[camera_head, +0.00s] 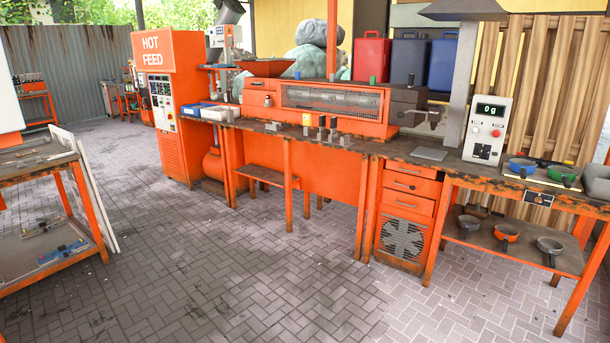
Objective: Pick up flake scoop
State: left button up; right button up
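Several scoop-like round pans with handles are at the right side; I cannot tell which is the flake scoop. On the shelf below (525,257) are a dark pan (469,222), an orange-rimmed pan (507,233) and a grey pan (550,245). Neither of my grippers is in view.
The orange bench line with a machine (330,102) runs along the back. A display box (487,130) reads 0g. A tall "HOT FEED" cabinet (160,85) stands left of centre, a shelved cart (50,215) at far left. The paved floor (240,270) is clear.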

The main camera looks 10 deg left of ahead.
aim_at(276, 126)
jog(key=i+j+u, duration=0.4)
jog(key=i, duration=0.25)
jog(key=i+u, duration=0.4)
jog(key=i, duration=0.25)
jog(key=i+u, duration=0.4)
jog(key=i, duration=0.25)
jog(key=i+l+u, duration=0.1)
jog(key=i+u, duration=0.25)
jog(key=i, duration=1.5)
jog(key=i+l+z, duration=0.2)
jog(key=i, duration=0.35)
jog(key=i+j+z, duration=0.1)
jog(key=i+z, duration=0.15)
jog(key=i, duration=0.3)
jog(key=i+j+z, duration=0.2)
jog(key=i, duration=0.4)
jog(key=i+j+z, duration=0.25)
jog(key=i, duration=0.3)
jog(key=l+z, duration=0.1)
jog(key=z, duration=1.4)
